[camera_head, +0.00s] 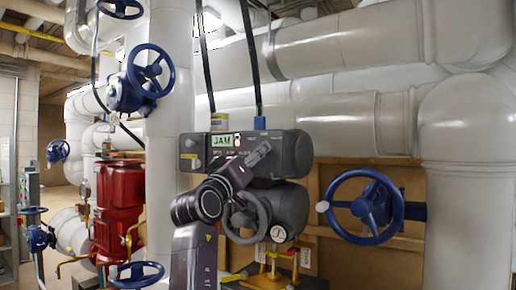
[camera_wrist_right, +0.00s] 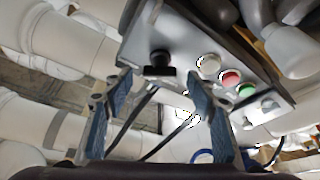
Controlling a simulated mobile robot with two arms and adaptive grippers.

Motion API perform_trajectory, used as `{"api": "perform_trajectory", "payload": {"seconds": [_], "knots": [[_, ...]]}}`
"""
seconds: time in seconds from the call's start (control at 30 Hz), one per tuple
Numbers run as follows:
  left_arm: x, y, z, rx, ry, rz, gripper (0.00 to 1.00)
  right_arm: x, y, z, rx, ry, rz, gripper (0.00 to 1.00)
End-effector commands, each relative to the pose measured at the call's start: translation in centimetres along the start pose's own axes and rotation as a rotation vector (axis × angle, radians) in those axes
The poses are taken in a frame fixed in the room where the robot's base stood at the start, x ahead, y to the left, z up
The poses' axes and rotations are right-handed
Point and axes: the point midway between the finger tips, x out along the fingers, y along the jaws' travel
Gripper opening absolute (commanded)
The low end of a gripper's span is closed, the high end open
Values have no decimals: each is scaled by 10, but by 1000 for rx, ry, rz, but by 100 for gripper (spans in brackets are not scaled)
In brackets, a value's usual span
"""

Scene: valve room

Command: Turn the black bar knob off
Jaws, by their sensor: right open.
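The black bar knob (camera_wrist_right: 159,65) sits on the light grey face of a box in the right wrist view, at the upper middle. My right gripper (camera_wrist_right: 159,80) is open, with its two blue-padded fingers either side of the view and the knob between their tips in the picture. I cannot tell whether the fingers touch it. In the head view my right arm reaches up to the grey valve actuator (camera_head: 278,148), and its gripper (camera_head: 260,150) is small and dark against it. The knob is not discernible there. My left gripper is not in view.
White, red (camera_wrist_right: 230,78) and green (camera_wrist_right: 246,91) buttons sit right of the knob on the same face. A grey handwheel (camera_head: 245,218) is close beside my arm. A blue handwheel (camera_head: 366,207) stands at right, and thick white pipes (camera_head: 350,122) surround the actuator.

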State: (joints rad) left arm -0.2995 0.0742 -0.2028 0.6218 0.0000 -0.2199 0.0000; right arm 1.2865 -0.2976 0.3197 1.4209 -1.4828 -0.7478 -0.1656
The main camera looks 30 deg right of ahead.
Motion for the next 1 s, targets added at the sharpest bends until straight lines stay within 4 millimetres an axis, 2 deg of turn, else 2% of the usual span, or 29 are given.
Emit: {"api": "perform_trajectory", "payload": {"seconds": [0.03,0.2,0.57,0.93,1.0], "knots": [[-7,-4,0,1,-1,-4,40,10,3,-3,-1,0,1,52],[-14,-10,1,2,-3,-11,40,29,1,-2,0,1,0,52],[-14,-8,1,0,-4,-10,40,35,0,0,2,0,-1,52],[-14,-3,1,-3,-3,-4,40,35,0,0,2,0,-1,12],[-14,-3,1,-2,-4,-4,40,35,0,0,1,0,-1,10]]}}
